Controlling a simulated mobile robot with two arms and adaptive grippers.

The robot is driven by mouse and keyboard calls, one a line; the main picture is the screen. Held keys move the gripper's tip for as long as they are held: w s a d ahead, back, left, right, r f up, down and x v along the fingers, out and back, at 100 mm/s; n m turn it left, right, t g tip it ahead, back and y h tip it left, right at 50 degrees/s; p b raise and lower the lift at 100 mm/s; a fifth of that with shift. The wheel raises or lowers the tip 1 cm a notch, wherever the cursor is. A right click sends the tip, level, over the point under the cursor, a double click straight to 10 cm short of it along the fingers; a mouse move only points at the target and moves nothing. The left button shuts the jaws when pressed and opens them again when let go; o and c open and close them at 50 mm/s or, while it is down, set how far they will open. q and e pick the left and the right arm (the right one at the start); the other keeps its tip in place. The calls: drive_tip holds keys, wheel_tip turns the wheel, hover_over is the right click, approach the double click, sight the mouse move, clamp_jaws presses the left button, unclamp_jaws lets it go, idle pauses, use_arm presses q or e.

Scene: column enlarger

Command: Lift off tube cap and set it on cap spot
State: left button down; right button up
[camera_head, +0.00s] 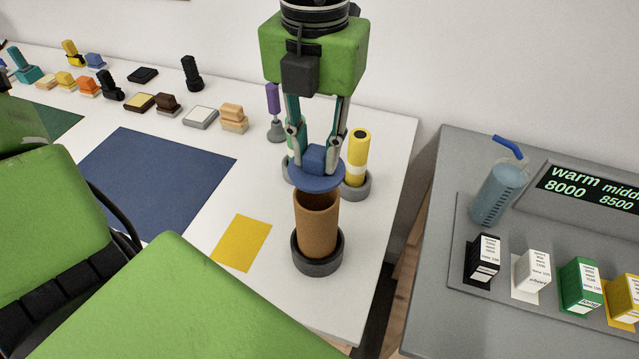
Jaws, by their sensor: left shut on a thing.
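My left gripper (316,160) points down and is shut on the small block handle of the blue tube cap (317,180). The cap is a flat round disc, held just above the brown tube (317,230). The tube's dark open mouth shows below the cap; its far rim is hidden by the disc. The tube stands upright in a dark grey ring base (318,266). A yellow square (242,243), which looks like the cap spot, lies bare on the white table to the left of the tube. My right gripper is not in view.
A yellow tube (358,155) stands close behind on the right, and a purple-handled tool (273,105) behind on the left. A blue mat (155,180) lies clear at left. Several stamp-like blocks line the back. A grey counter (430,250) with a beaker (500,193) and boxes is at right.

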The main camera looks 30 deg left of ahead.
sight(317, 172)
use_arm(q)
drive_tip(key=shift+f+b, duration=1.15)
drive_tip(key=shift+f, duration=1.15)
drive_tip(key=shift+r, duration=0.1)
